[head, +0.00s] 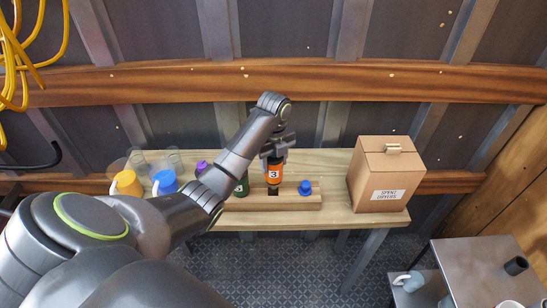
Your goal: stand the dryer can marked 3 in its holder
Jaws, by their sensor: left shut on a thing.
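The orange can marked 3 (274,175) is upright, with dark bands above and below its orange label. My left gripper (275,157) comes down from above and is shut on the can's top. The wooden holder (292,201) is a long low block on the table. The can's lower end is at the holder, in front of or over a dark spot; I cannot tell whether it is seated or just above. A blue-capped can (305,188) sits low in the holder to the right. A green can (242,186) is to the left, partly hidden by my arm. My right gripper is not in view.
A cardboard box (386,178) labelled for spent dryers stands at the table's right end. The wooden table (365,217) is bare beside the box.

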